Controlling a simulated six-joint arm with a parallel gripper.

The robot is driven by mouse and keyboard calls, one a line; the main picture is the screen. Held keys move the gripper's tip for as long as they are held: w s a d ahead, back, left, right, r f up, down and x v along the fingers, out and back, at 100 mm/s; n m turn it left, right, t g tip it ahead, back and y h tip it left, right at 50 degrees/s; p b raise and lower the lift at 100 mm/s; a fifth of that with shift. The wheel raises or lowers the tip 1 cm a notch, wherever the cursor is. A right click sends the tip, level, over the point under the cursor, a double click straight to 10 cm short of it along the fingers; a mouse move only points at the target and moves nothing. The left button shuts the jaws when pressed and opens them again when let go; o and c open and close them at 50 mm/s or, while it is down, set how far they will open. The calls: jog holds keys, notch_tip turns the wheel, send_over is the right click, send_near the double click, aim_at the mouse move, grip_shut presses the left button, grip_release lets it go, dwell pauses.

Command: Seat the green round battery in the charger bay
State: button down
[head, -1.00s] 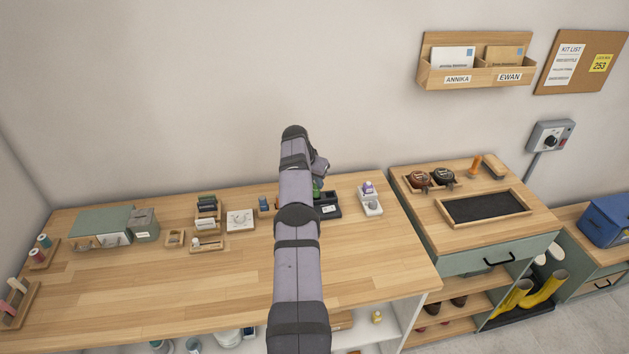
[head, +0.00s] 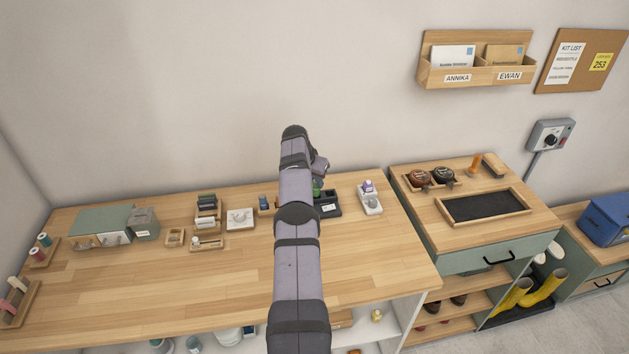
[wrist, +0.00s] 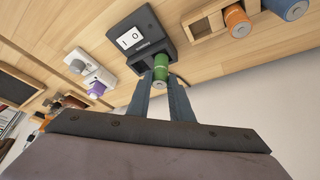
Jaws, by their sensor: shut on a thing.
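The green round battery (wrist: 160,66) is between the two fingers of my gripper (wrist: 161,80) in the wrist view. My gripper is shut on it. The battery's far end is at the dark charger (wrist: 133,44), by the edge of its bay. I cannot tell how deep it sits, as the bay's inside is hidden. In the head view, a bit of the green battery (head: 317,185) shows beside my arm, and the charger (head: 330,208) is partly hidden by it.
A wooden holder (wrist: 208,22) with an orange battery (wrist: 237,20) and a blue battery (wrist: 287,6) is beside the charger in the wrist view. A white device (head: 371,202) with a purple-topped item stands right of the charger. The front of the wooden table (head: 180,285) is clear.

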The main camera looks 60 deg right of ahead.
jog(key=shift+f+b, duration=1.15)
jog(key=shift+f, duration=0.05)
dwell(0.7)
jog(key=c, duration=1)
grip_release()
jog(key=shift+r, duration=0.1)
jog(key=shift+r+p, duration=3.3)
jog(key=shift+r, duration=0.15)
